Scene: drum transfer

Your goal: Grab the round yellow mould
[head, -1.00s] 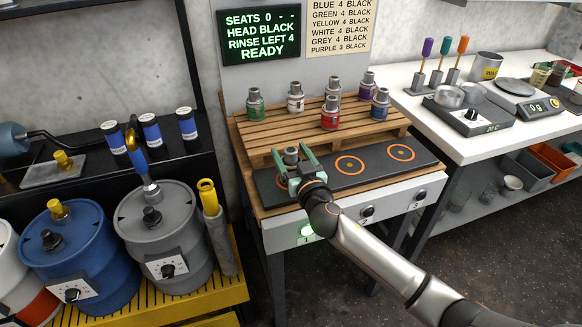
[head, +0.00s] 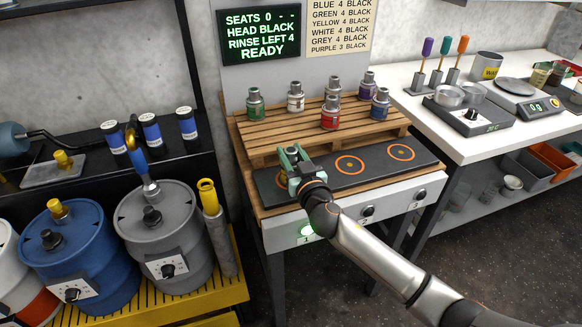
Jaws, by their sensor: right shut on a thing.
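My right gripper (head: 295,174) has green fingers and is shut on a small grey-capped can (head: 293,154) at the left seat of the dark seat plate (head: 325,175). The gripper hides most of the can, so I cannot tell its body colour. I cannot clearly make out a round yellow mould. A small yellow piece (head: 62,160) sits on a grey plate on the black shelf at left. My left gripper is not in view.
Several coloured cans stand on the wooden pallet (head: 280,138) behind the plate. Drums, including a blue drum (head: 62,245) and a grey drum (head: 165,240), stand at left. A white bench (head: 450,145) with a scale (head: 532,107) is at right. The middle and right seats are empty.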

